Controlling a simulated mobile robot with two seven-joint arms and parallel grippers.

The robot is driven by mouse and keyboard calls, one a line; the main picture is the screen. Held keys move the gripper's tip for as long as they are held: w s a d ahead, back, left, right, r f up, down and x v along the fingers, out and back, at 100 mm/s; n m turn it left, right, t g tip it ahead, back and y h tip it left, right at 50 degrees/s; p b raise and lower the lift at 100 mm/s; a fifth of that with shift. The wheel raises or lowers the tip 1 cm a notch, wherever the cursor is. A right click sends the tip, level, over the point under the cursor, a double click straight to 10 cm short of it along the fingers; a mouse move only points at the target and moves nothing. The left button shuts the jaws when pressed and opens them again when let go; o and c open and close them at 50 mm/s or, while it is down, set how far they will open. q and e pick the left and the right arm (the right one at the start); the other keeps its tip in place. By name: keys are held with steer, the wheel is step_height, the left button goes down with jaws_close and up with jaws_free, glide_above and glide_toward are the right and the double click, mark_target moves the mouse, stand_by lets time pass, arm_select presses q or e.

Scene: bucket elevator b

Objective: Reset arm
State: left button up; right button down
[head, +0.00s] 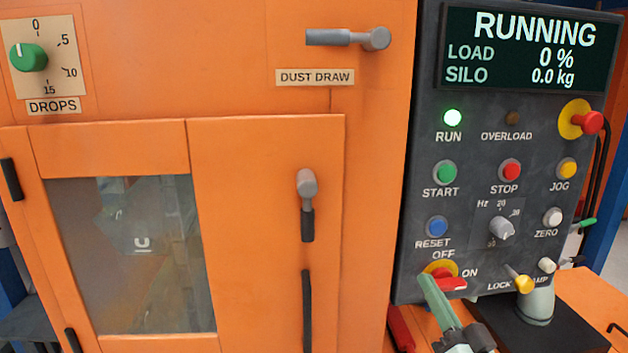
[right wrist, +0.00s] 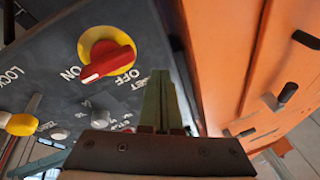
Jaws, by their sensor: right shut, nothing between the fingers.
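My right gripper (head: 432,284) is at the bottom of the head view, in front of the lower edge of the dark control panel (head: 408,283). Its greenish fingers are shut and empty. In the right wrist view the shut fingers (right wrist: 164,82) point up the picture, beside the red and yellow rotary switch (right wrist: 107,60). The switch's red handle points toward ON. In the head view the fingers partly cover this switch (head: 446,270). I cannot tell whether they touch the panel. My left gripper is in neither view.
The display (head: 525,48) reads RUNNING, load 0 %, silo 0.0 kg. The green RUN lamp (head: 453,118) is lit. A red emergency knob (head: 591,122) sticks out at right. The orange cabinet door (head: 262,220) has a window and a projecting handle (head: 307,190).

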steer(key=s+a+f+n+g+p, duration=0.2)
steer(key=s+f+g, duration=0.15)
steer(key=f, duration=0.85)
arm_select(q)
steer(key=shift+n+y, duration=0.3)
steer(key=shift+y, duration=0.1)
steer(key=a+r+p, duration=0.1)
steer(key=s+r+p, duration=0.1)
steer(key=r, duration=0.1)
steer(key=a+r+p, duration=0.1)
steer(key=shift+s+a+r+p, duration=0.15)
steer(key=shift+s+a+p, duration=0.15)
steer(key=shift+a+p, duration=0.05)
arm_select(e)
steer(key=s+a+f+n+g+h, duration=0.1)
steer(key=s+f+n+g, duration=0.2)
steer(key=s+f+g, duration=0.5)
steer(key=s+f, duration=1.2)
steer(key=f, duration=0.1)
steer(key=shift+g+h, duration=0.35)
steer(key=shift+h, duration=0.05)
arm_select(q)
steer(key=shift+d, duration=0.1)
arm_select(e)
steer(key=shift+w, duration=0.1)
